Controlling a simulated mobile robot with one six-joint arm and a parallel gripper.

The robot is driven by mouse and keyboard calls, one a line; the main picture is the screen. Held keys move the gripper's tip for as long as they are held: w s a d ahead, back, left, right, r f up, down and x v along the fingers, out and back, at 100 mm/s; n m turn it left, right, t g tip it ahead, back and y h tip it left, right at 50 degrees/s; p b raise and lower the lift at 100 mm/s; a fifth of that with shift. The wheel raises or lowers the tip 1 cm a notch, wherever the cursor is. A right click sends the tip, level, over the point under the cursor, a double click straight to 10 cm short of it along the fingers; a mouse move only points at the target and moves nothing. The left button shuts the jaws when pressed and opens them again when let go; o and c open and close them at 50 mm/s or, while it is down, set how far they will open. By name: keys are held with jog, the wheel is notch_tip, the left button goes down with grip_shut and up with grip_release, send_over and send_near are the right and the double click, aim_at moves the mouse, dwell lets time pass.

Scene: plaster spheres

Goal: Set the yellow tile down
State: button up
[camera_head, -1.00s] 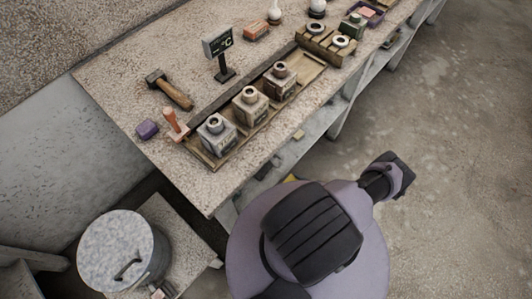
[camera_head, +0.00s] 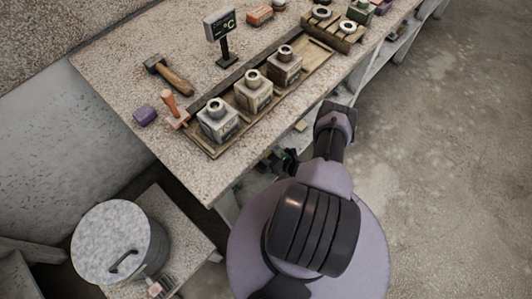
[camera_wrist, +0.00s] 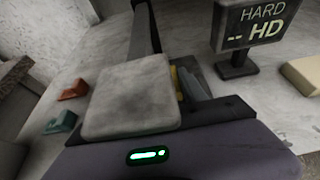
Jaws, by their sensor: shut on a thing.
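My gripper (camera_wrist: 184,82) shows in the wrist view, its dark palm and green light along the bottom. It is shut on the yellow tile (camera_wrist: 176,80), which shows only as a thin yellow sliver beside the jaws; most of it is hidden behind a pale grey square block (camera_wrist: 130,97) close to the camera. In the head view, my gripper (camera_head: 284,160) is partly hidden at the bench's front edge, beyond my arm. The tile cannot be seen there. I cannot tell whether the tile touches a surface.
A dark display (camera_wrist: 250,25) reading "HARD -- HD" stands at the wrist view's right, near a beige block (camera_wrist: 302,74). Two small orange-red and green pieces (camera_wrist: 61,122) lie left. In the head view, a wooden tray (camera_head: 318,59) holds jars on the bench (camera_head: 120,75).

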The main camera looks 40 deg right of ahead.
jog(key=shift+f, duration=0.15)
jog(key=o, duration=1.5)
jog(key=shift+s+r, duration=0.1)
jog(key=shift+r, duration=0.15)
jog(key=p+v, duration=0.4)
jog(key=v, duration=0.7)
jog(key=shift+s+r, duration=0.1)
jog(key=shift+s, duration=0.3)
